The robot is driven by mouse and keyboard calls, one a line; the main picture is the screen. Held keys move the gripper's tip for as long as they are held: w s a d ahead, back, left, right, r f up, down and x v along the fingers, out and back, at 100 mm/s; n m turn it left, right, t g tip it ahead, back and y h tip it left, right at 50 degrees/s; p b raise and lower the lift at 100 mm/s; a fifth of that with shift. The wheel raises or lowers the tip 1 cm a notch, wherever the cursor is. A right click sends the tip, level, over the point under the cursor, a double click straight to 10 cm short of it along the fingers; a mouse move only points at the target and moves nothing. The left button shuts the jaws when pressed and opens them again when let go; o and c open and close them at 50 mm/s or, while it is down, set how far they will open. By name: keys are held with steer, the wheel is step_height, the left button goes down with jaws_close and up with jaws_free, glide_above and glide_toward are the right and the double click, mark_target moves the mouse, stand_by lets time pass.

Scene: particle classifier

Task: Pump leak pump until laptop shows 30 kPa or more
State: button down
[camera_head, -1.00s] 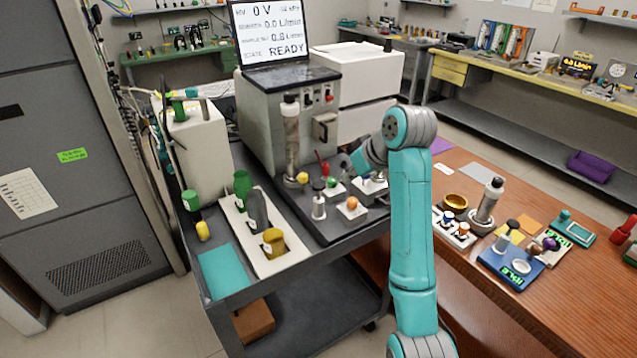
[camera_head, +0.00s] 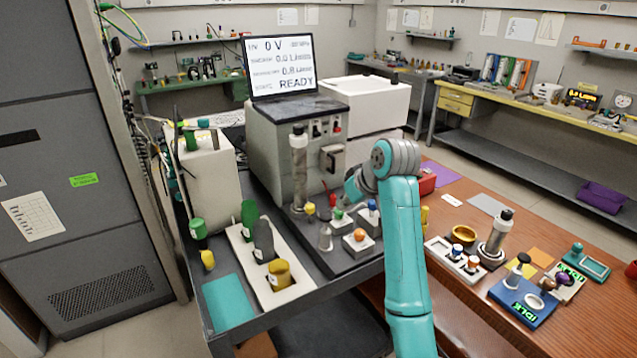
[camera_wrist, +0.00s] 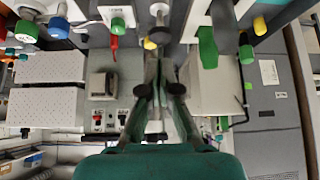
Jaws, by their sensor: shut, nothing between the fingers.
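The laptop (camera_head: 280,67) stands open on the grey machine; its screen reads 0 V and READY, and the kPa figure is too small to read surely. No part is labelled as the leak pump, so I cannot tell which it is. A small pale flask-shaped item with a dark top (camera_head: 325,237) and blocks with an orange knob (camera_head: 360,236) and a green knob (camera_head: 337,214) stand on the cart's dark tray. My gripper (camera_head: 350,190) is above the tray's far side, partly hidden by my arm. In the wrist view my gripper (camera_wrist: 166,62) is shut and empty.
A tall clear cylinder (camera_head: 299,165) stands before the grey machine (camera_head: 265,150). A white rack (camera_head: 290,293) holds green, grey and yellow items. The wooden table (camera_head: 470,215) at right carries a blue device reading IDLE (camera_head: 520,300) and another cylinder (camera_head: 495,240).

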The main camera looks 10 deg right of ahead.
mark_target(327, 215)
steer(key=shift+w+a+f, duration=0.25)
steer(key=shift+w+a, duration=0.05)
steer(key=shift+w, duration=0.3)
steer(key=shift+x, duration=3.5)
